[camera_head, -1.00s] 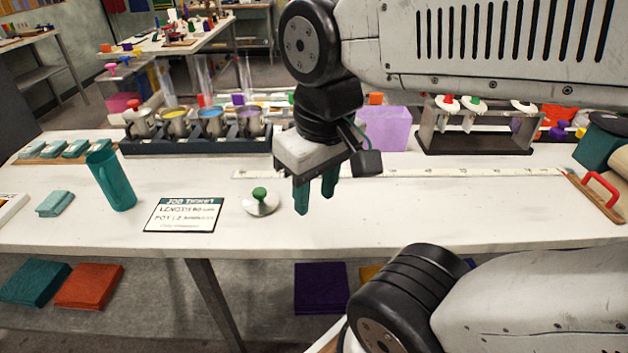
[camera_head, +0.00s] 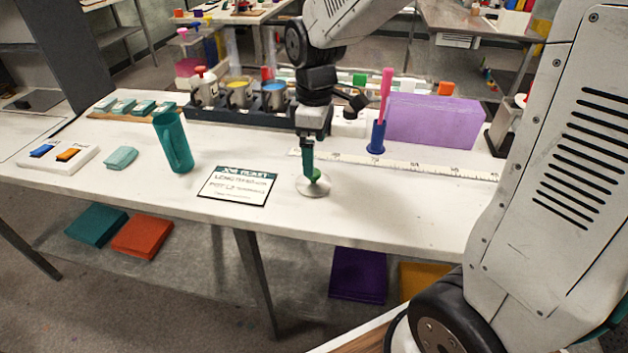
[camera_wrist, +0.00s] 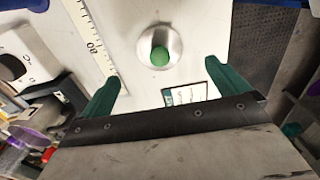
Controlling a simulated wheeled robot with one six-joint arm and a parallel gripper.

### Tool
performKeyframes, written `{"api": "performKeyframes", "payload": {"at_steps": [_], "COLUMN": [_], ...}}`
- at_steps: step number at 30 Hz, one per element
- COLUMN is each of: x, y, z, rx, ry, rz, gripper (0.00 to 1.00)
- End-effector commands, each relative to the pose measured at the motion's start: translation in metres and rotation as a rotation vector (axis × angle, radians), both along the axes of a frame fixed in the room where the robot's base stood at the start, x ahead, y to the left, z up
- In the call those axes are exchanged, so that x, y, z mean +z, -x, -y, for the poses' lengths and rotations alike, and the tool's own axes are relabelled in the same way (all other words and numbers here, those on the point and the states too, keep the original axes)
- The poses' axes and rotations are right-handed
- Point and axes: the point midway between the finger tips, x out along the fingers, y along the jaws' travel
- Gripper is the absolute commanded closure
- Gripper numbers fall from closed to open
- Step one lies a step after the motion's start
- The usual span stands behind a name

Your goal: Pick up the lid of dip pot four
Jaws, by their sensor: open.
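A round silvery lid with a green knob lies flat on the white table in the head view (camera_head: 313,188). It also shows in the wrist view (camera_wrist: 158,47), near the top middle, with the knob facing my camera. My gripper (camera_head: 309,172) is directly above or just beside the lid in the head view, pointing down. In the wrist view its two green fingers (camera_wrist: 160,88) are wide apart with nothing between them, and the lid appears beyond the fingertips.
A job ticket card (camera_head: 238,185) lies left of the lid, with a teal cup (camera_head: 173,141) beyond. A rack with pots (camera_head: 225,114) stands behind. A blue holder with a pink stick (camera_head: 377,137), a purple block (camera_head: 434,122) and a ruler strip (camera_head: 440,170) are right and behind.

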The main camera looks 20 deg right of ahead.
Motion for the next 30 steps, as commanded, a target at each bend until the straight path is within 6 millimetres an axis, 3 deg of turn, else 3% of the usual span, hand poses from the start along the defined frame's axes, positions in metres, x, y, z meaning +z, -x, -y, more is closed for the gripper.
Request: {"api": "performKeyframes", "payload": {"at_steps": [16,26,30], "x": [-0.07,-0.078,-0.077], "y": [-0.002,-0.003,-0.003], "z": [-0.001,-0.001,-0.001], "rx": [0.006,0.005,0.005], "ry": [0.001,0.0,0.0], "rz": [-0.004,-0.001,-0.001], "gripper": [0.0,0.0,0.39]}}
